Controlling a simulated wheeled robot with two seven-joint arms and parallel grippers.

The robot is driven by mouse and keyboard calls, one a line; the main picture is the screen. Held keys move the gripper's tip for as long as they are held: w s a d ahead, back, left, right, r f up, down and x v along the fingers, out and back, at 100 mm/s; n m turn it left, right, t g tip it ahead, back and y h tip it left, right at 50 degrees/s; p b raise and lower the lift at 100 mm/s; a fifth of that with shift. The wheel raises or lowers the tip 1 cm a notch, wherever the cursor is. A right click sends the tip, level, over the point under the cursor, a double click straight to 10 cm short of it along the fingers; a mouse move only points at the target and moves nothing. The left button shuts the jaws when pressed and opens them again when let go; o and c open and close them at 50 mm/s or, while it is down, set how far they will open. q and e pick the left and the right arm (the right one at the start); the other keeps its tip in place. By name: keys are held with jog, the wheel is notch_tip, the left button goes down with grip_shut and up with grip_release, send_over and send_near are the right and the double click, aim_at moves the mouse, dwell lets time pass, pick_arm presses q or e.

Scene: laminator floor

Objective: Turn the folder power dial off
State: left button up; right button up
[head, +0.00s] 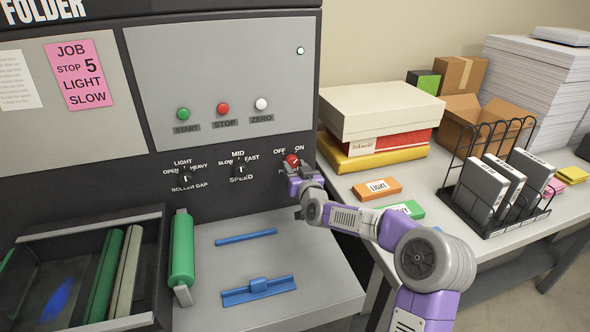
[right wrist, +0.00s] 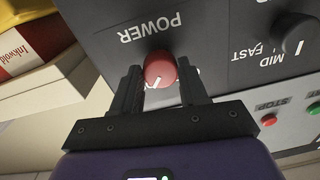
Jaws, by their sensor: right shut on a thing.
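The red folder power dial (head: 292,160) is on the dark front panel, under the OFF and ON labels. It also shows in the right wrist view (right wrist: 160,69), where the panel appears upside down. A white line on the dial points down and slightly left there; which label it meets is hidden. My right gripper (head: 296,171) is at the dial, with one finger on each side. In the right wrist view, the fingers (right wrist: 162,76) are shut on the dial. My left gripper is not in view.
The speed knob (head: 239,171) and roller gap knob (head: 186,178) are left of the dial. START, STOP (head: 223,108) and ZERO buttons are above. A grey shelf (head: 225,282) below holds blue parts and a green roller (head: 181,250). A side table with boxes (head: 376,118) stands right.

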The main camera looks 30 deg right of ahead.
jog(key=n+b, duration=0.2)
jog(key=n, duration=0.1)
jog(key=shift+n, duration=0.3)
jog(key=n+b, duration=0.1)
jog(key=n, duration=0.2)
jog(key=shift+n, duration=0.3)
jog(key=n+b, duration=0.1)
jog(key=n, duration=0.3)
jog(key=shift+r, duration=0.1)
jog(key=n, duration=0.5)
jog(key=shift+d+r+n+g+h, duration=0.1)
jog(key=shift+n+g+h, duration=0.2)
jog(key=shift+h, duration=0.1)
jog(key=o, duration=1.1)
jog(key=shift+c, duration=0.2)
